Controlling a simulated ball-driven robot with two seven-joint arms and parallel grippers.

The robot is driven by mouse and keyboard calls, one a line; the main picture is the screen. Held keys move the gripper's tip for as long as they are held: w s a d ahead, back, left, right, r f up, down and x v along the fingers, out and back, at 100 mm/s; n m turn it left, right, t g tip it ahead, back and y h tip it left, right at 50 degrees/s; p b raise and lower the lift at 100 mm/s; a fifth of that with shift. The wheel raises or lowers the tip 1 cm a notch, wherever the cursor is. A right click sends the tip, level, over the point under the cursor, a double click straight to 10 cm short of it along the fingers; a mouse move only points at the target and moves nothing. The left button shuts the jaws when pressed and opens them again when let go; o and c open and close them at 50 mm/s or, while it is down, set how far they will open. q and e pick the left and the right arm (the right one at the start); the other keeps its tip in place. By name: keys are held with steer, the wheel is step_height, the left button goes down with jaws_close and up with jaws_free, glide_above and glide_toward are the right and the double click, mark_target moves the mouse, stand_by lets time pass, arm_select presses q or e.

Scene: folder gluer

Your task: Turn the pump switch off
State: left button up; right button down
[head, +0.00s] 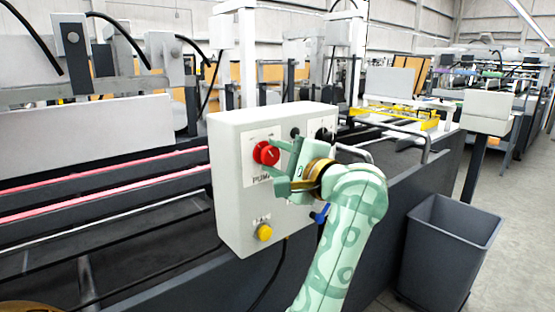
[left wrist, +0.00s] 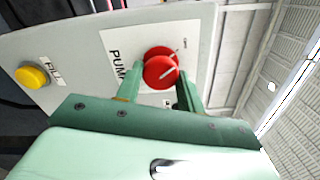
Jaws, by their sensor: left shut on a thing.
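The red pump switch knob (head: 265,153) is on a white label on the front of the light grey control box (head: 228,190). In the left wrist view the knob (left wrist: 160,70) shows a white pointer line lying at a slant, beside the word PUMP. The small position marks around it are too small to read. My left gripper (head: 276,160) is at the knob; in the left wrist view its green fingers (left wrist: 158,84) stand on either side of the knob and are shut on it. My right gripper is in neither view.
A yellow button (head: 264,232) is low on the same box. Dark knobs (head: 323,134) are to the right of the pump switch, partly behind my gripper. A grey bin (head: 450,250) stands on the floor at right. Machine rails (head: 110,190) run left of the box.

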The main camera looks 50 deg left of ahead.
arm_select(q)
steer(key=o, duration=1)
steer(key=d, duration=0.5)
steer(key=s+d+p, duration=0.1)
steer(key=d, duration=1)
steer(key=shift+s+d, duration=0.15)
steer(key=shift+s, duration=0.05)
